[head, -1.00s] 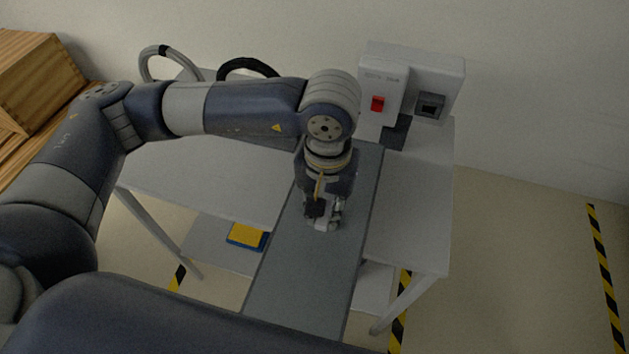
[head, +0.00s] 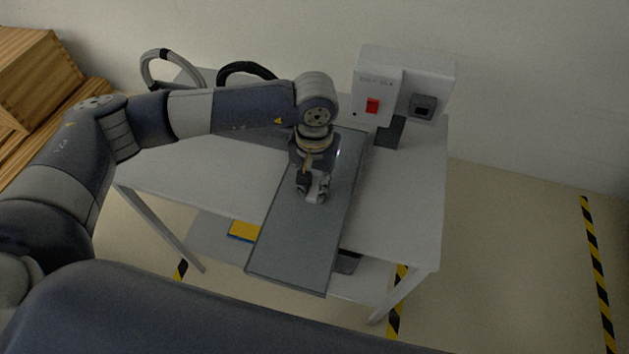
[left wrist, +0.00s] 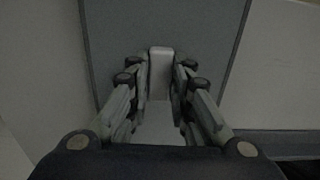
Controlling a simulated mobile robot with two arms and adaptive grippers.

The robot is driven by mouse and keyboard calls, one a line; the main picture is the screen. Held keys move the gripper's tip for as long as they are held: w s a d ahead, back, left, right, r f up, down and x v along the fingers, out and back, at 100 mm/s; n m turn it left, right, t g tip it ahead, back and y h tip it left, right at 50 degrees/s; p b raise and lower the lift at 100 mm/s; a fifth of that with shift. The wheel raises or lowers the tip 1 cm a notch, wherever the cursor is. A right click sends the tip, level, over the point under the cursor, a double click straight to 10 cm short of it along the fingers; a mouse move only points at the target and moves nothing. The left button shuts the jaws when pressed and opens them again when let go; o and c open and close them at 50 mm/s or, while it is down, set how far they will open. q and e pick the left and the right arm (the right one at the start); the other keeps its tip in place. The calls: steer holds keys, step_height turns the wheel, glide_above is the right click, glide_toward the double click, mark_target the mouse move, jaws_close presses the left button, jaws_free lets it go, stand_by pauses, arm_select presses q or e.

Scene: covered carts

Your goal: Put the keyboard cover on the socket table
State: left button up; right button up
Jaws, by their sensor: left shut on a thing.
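The keyboard cover is a long flat grey panel (head: 300,240) with a light handle (left wrist: 160,65) on its top. My left gripper (head: 313,200) is shut on that handle, and the fingers stand on both sides of it in the left wrist view. The socket table (head: 408,220) is white and carries a box with a red switch and a dark socket. The cover lies over the table top in the head view, with its near end reaching past the front edge. I cannot tell whether it touches the table. My right gripper is not in view.
The switch box (head: 376,90) stands at the back right of the table, close to the cover's far end. Looped hoses (head: 170,62) are at the back left. A yellow and blue item (head: 244,231) lies on the lower shelf. A wooden crate (head: 35,75) is at the far left.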

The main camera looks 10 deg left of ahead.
mark_target(314, 188)
arm_select(q)
steer(key=shift+f, duration=0.1)
steer(key=o, duration=0.9)
steer(key=shift+o, duration=0.2)
steer(key=shift+r, duration=0.2)
step_height(314, 188, up, 12)
steer(key=b, duration=0.2)
steer(key=shift+f, duration=0.15)
